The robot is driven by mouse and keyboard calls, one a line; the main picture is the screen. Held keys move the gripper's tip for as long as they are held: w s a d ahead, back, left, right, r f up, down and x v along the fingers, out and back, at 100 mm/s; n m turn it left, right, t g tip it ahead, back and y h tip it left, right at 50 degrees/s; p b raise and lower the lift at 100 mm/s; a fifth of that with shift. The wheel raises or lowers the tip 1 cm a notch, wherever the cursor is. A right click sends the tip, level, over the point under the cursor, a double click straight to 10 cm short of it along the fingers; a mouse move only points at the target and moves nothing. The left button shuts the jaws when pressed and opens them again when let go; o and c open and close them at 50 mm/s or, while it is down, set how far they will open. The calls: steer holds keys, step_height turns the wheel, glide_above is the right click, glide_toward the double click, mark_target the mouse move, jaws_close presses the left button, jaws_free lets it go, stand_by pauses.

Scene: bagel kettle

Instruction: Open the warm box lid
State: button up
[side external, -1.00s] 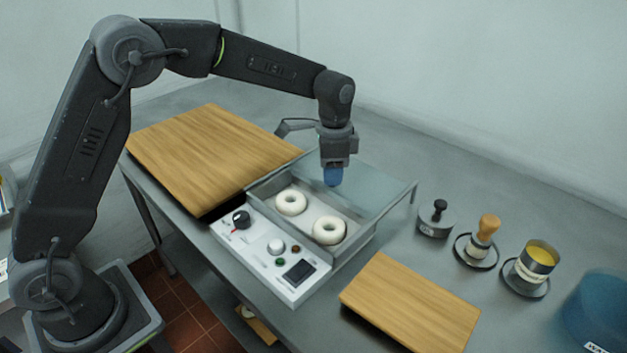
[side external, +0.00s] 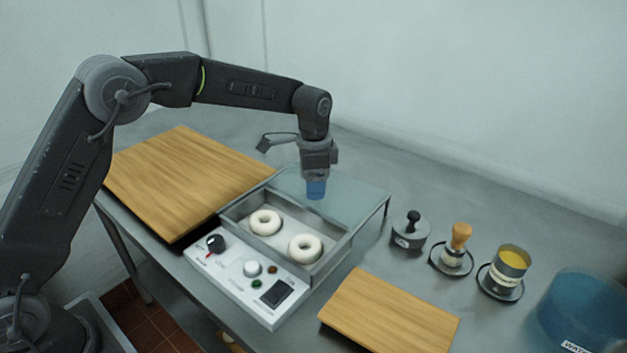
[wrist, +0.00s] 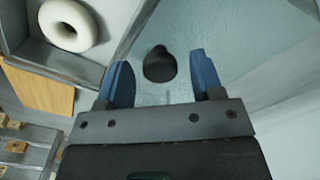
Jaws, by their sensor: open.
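The warm box (side external: 336,262) is a grey metal box behind a white control panel. Two pale bagels (side external: 265,222) (side external: 305,248) lie in its uncovered front part. Its translucent lid (side external: 358,203) lies toward the back, clear of the bagels as seen. My gripper (side external: 315,190) is over the lid, pointing down with blue fingers. In the wrist view, the open fingers (wrist: 160,62) stand on either side of the lid's black knob (wrist: 159,68), with gaps visible at both sides. One bagel (wrist: 69,25) shows at upper left there. The side view hides the knob behind the fingers.
The control panel (side external: 232,283) has knobs and a small screen. A large wooden board (side external: 185,178) lies left, a smaller one (side external: 390,312) in front at right. A dark-handled tool (side external: 411,231), a wooden-handled tool (side external: 457,248), a yellow-topped cup (side external: 511,263) and a blue tub (side external: 585,310) stand right.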

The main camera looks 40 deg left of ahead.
steer(key=shift+r, duration=0.15)
step_height(320, 180, up, 14)
steer(key=shift+f, duration=0.2)
stand_by(0.4)
steer(key=s+a+r+n+t, duration=0.2)
steer(key=s+r+n, duration=0.1)
steer(key=s, duration=0.6)
steer(key=s+a+r+n+t, duration=0.1)
steer(key=s+a+r+n, duration=0.15)
steer(key=s, duration=0.55)
steer(key=s+f+n+t, duration=0.1)
steer(key=s+f, duration=0.3)
steer(key=s, duration=0.3)
steer(key=s+a+f+n+t, duration=0.1)
steer(key=s+f, duration=0.3)
steer(key=s, duration=0.4)
steer(key=shift+n+t, duration=0.3)
steer(key=shift+n, duration=0.45)
